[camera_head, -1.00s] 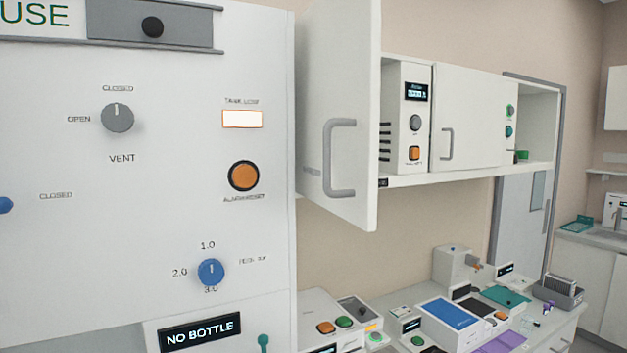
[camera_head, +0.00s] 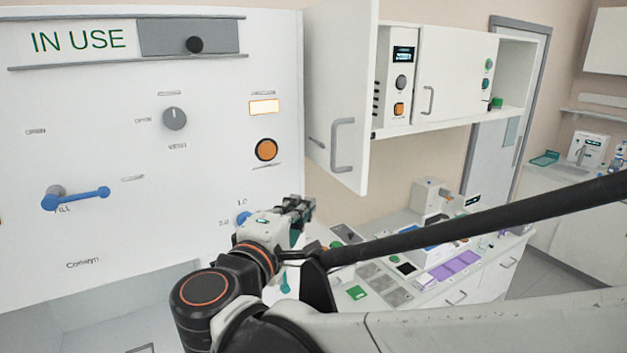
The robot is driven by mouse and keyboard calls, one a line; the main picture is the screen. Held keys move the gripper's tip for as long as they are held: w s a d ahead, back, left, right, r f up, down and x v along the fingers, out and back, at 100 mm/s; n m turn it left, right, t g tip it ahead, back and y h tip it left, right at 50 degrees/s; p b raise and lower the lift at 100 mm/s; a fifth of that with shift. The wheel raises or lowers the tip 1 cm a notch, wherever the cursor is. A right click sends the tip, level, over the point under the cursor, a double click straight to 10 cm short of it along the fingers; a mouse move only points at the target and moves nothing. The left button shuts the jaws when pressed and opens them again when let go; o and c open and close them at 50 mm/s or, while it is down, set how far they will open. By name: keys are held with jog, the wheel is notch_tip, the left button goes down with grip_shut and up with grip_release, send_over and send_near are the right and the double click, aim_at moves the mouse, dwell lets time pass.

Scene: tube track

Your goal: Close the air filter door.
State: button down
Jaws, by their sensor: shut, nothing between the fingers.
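A white cabinet door (camera_head: 325,90) with a grey bar handle (camera_head: 342,145) stands swung open at the upper middle, its face turned toward the left panel. No label naming an air filter is readable on it, so I cannot tell if it is the air filter door. A second white door (camera_head: 455,80) with a grey handle is closed in the wall cabinet to the right. My gripper (camera_head: 306,206) is shut and empty, below the open door's handle and apart from it, in front of the panel's right edge.
A white panel (camera_head: 90,130) with knobs, a blue lever (camera_head: 75,198) and an orange button (camera_head: 266,149) fills the left. A bench (camera_head: 490,270) with devices and coloured pads lies below the cabinet. My arm crosses the lower right.

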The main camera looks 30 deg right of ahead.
jog(key=p, duration=0.1)
send_near(341, 174)
jog(key=w, duration=0.3)
jog(key=shift+d+p, duration=0.7)
jog(key=shift+d, duration=0.9)
jog(key=shift+s, duration=0.15)
